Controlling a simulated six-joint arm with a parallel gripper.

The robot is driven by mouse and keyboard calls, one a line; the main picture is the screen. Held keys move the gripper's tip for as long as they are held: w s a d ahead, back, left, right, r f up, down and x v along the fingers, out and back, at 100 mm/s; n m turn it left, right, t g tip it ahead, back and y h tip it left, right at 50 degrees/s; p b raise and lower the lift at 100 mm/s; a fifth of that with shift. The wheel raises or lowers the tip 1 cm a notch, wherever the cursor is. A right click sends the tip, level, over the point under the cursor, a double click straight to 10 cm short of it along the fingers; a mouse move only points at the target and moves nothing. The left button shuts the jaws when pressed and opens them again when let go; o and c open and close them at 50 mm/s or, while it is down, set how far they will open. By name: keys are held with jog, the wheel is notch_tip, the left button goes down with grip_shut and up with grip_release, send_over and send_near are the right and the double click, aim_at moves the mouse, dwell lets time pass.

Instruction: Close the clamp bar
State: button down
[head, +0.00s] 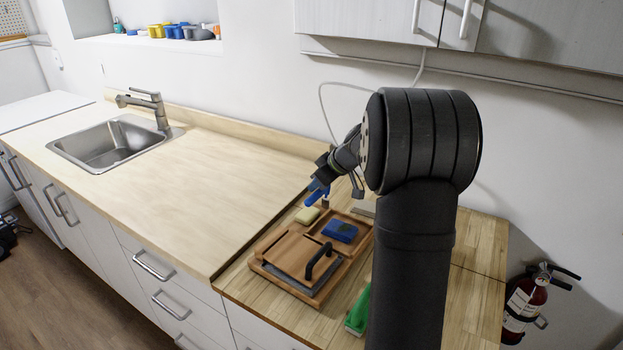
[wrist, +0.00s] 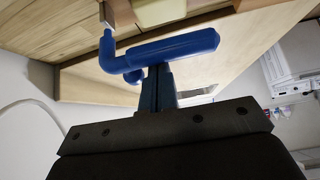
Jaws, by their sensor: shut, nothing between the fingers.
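A blue bar with a bent end, which looks like the clamp bar (wrist: 180,46), crosses the middle of the wrist view. Its bent end meets a metal bracket (wrist: 119,14) at the top. In the head view the blue bar (head: 317,195) shows small, behind the wooden tray. My gripper (wrist: 159,72) is shut with nothing between its fingers. Its tips are right at the bar, overlapping it in the picture; I cannot tell whether they touch. In the head view my gripper (head: 321,180) is just above the bar, partly hidden by its own wrist.
A wooden tray (head: 262,268) with a black handle (head: 320,259) and a blue sponge (head: 340,231) lies in front. A pale yellow block (head: 307,215) sits beside the bar. A green object (head: 358,312) is partly hidden by my arm. The counter (head: 200,185) to the left is clear.

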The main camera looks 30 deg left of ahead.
jog(key=shift+d, duration=0.2)
dwell(0.4)
jog(key=shift+d+y, duration=0.1)
jog(key=shift+y, duration=0.5)
jog(key=shift+d+f+y, duration=0.15)
jog(key=shift+d+y, duration=0.15)
jog(key=shift+y, duration=0.6)
